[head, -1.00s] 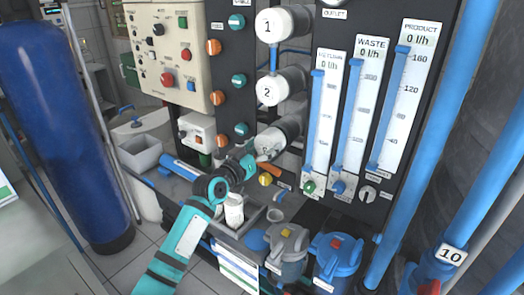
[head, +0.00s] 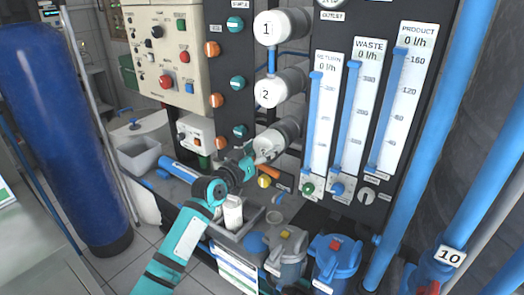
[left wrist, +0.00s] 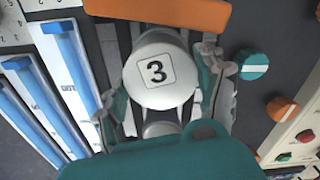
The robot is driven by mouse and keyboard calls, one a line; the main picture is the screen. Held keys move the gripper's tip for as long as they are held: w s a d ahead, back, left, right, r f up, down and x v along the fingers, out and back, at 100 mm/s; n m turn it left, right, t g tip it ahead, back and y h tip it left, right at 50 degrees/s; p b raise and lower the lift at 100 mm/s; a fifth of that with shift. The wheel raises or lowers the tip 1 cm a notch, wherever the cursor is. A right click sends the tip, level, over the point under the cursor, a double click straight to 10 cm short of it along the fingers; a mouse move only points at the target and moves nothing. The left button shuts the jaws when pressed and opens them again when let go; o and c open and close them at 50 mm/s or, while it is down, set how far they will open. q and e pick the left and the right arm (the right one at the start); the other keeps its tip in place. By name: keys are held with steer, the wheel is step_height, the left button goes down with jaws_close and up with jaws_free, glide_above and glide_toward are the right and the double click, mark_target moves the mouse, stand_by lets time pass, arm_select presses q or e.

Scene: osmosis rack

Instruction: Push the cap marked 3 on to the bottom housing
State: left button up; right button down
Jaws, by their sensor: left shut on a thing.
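The white cap marked 3 (left wrist: 157,72) fills the middle of the left wrist view, its number facing the camera. My left gripper (left wrist: 168,92) has its fingers on both sides of the cap and is shut on it. In the head view the cap (head: 267,146) is at the front end of the bottom housing (head: 291,126), below the housings marked 1 and 2. My left gripper (head: 257,156) reaches it from below left and partly covers it. I cannot tell whether a gap is left between cap and housing. My right gripper is not in view.
The capped housings 1 (head: 268,28) and 2 (head: 268,93) stand above. Flow meters (head: 318,120) are close on the right, and a knob panel (head: 225,90) is on the left. A grey tray (head: 255,218) and filter canisters (head: 287,250) are below.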

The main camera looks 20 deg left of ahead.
arm_select(q)
steer(key=shift+w+d, duration=0.15)
steer(key=shift+w, duration=0.35)
steer(key=o, duration=1.3)
steer(key=shift+c, duration=0.2)
steer(key=v, duration=1.2)
steer(key=s+a+f+g+y, duration=0.1)
steer(key=f, duration=0.9)
steer(key=s+a+f+n+g+y, duration=0.1)
steer(key=f+g, duration=0.1)
steer(key=f, duration=0.8)
steer(key=s+a+f+g+y, duration=0.2)
steer(key=f, duration=0.9)
steer(key=shift+s+f+n, duration=0.1)
steer(key=shift+n, duration=0.3)
steer(key=s+f+m+g+y, duration=0.15)
steer(key=s+f+g, duration=0.55)
steer(key=s+f, duration=2)
steer(key=s+d+f+m+g, duration=0.1)
steer(key=s+f, duration=0.3)
steer(key=s, duration=0.7)
steer(key=s+d+f+g, duration=0.1)
steer(key=s+f+g, duration=0.2)
steer(key=s, duration=0.9)
steer(key=shift+s+d+f+m+y, duration=0.25)
steer(key=shift+s+f+m+y, duration=0.1)
steer(key=shift+f, duration=0.6)
